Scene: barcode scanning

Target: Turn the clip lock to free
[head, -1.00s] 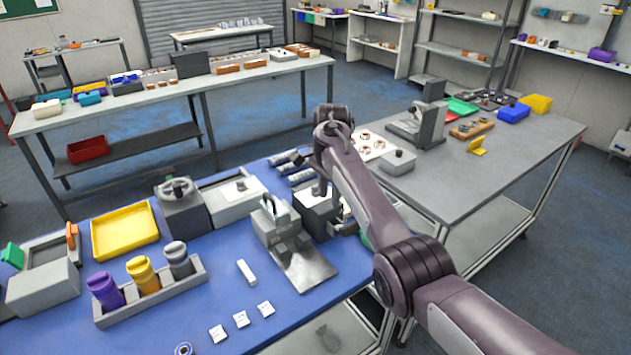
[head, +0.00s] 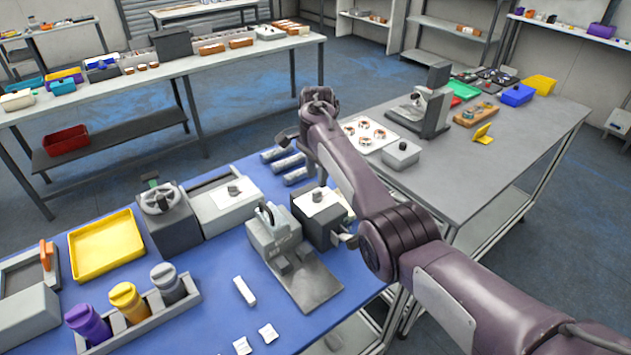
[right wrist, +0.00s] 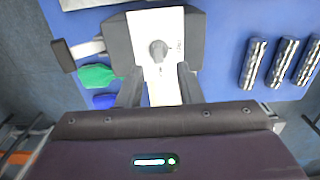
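A dark box (head: 316,222) with a white top plate stands at the right part of the blue bench. A small dark knob (head: 318,195), which looks like the clip lock, sits on the plate. In the right wrist view the knob (right wrist: 158,52) stands on the white plate (right wrist: 170,22), with small unreadable marks beside it. My right gripper (right wrist: 159,71) is open, its two dark fingers apart over the plate's near end, short of the knob and holding nothing. My left gripper is not in view.
A grey clamp fixture (head: 275,232) stands left of the box. A side handle (right wrist: 63,55) and a green piece (right wrist: 97,76) are on the box's other side. A handwheel unit (head: 160,198) and yellow tray (head: 107,245) are farther left.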

